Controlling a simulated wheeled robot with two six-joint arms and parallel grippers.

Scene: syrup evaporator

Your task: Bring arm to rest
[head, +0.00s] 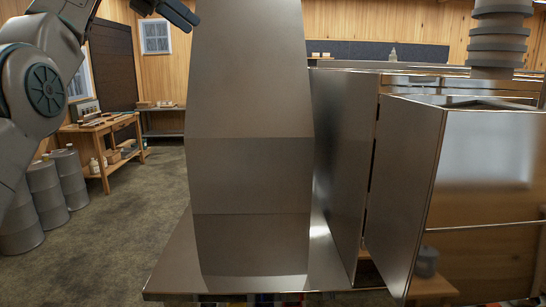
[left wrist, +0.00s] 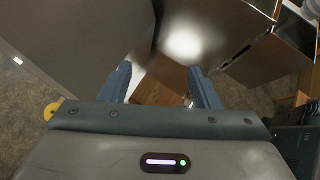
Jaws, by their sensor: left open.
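My left arm enters at the upper left of the head view, raised. Its gripper (head: 176,10) is at the top edge, partly cut off, just left of the tall steel body (head: 250,90). In the left wrist view, the left gripper (left wrist: 160,70) has its two blue fingers spread apart, with nothing between them. Steel surfaces and a brown wooden patch show beyond the fingers. My right gripper is in neither view.
A flat steel shelf (head: 170,265) spreads around the steel body's base. Steel panels (head: 405,185) stand at the right, below a ribbed pipe (head: 498,40). A wooden workbench (head: 98,130) and grey drums (head: 46,195) stand at the left. The floor (head: 130,210) between is clear.

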